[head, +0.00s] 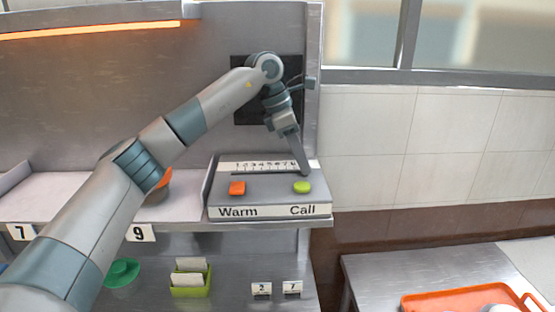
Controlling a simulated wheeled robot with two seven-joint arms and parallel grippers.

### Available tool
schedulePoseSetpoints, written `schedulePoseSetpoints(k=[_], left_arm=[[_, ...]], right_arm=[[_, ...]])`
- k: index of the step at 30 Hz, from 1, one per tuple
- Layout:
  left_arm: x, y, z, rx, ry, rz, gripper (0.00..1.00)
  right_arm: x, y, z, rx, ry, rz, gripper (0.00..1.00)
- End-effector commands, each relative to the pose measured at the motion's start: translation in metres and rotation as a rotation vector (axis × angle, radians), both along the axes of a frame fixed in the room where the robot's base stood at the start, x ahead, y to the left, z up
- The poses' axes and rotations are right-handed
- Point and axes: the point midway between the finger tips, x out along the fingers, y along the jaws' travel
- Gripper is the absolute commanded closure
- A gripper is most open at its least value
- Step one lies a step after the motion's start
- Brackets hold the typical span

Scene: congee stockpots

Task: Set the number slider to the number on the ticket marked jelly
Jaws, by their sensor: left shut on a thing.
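The grey control box (268,205) stands on the counter, with a number scale (262,165) along its back and a slot (255,173) below it. My left gripper (304,171) points down at the right end of the scale. It is shut on the slider knob, which its fingers hide, as they hide the highest numbers. Two small number tickets, a left one (261,288) that seems to read 2 and a right one (292,287) that seems to read 7, stand on the lower shelf. I cannot make out a jelly mark on either. My right gripper is not in view.
An orange Warm button (237,188) and a green Call button (302,187) sit on the box. The lower shelf holds a green holder with cards (190,291) and a green item (122,272). An orange tray (465,301) lies on the right table.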

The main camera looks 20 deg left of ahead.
Motion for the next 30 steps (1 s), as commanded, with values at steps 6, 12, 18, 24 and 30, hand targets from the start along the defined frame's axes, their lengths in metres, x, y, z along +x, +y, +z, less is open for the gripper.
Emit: schedulePoseSetpoints(k=[6, 12, 18, 24, 30], left_arm=[[0.004, -0.008, 0.001, -0.001, -0.004, 0.001, 1.00], [0.004, -0.008, 0.002, -0.002, -0.005, 0.000, 0.66], [0.004, -0.007, 0.001, 0.000, -0.002, 0.001, 0.55], [0.003, -0.006, 0.001, 0.001, -0.002, 0.001, 0.55], [0.002, -0.002, 0.012, 0.001, -0.002, 0.001, 0.55]], right_arm=[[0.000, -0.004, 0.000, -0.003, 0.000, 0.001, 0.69], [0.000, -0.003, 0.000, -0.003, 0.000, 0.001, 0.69], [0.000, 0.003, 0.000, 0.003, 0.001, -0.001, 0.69], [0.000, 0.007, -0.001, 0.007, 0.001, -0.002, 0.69], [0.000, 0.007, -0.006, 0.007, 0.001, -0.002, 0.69]])
